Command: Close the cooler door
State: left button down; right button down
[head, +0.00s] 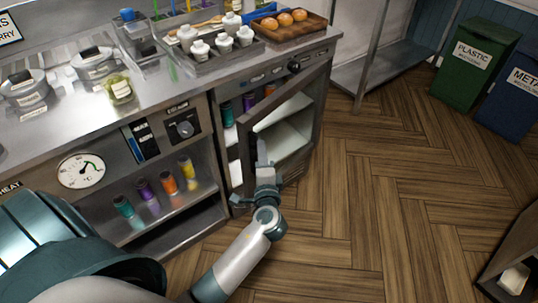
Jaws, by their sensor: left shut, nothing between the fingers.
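The cooler door (291,101) is a dark-framed door with a see-through pane, below the counter in the middle of the head view. It stands partly open, with its left edge swung out from the cabinet and its right side at the cabinet. White shelves and several coloured containers show inside the cooler. My left gripper (262,152) is shut and empty, in front of the door close to its left edge. I cannot tell whether it touches the door. My right gripper is not in view.
The steel counter (182,92) above holds a tray of white bottles (222,41) and a wooden tray of buns (284,20). An open shelf with coloured bottles (168,183) is left of the cooler. Wooden floor (400,190) is clear to the right; green (474,60) and blue bins stand beyond.

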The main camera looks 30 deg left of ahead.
pick_arm(q)
jog(key=shift+a, duration=0.3)
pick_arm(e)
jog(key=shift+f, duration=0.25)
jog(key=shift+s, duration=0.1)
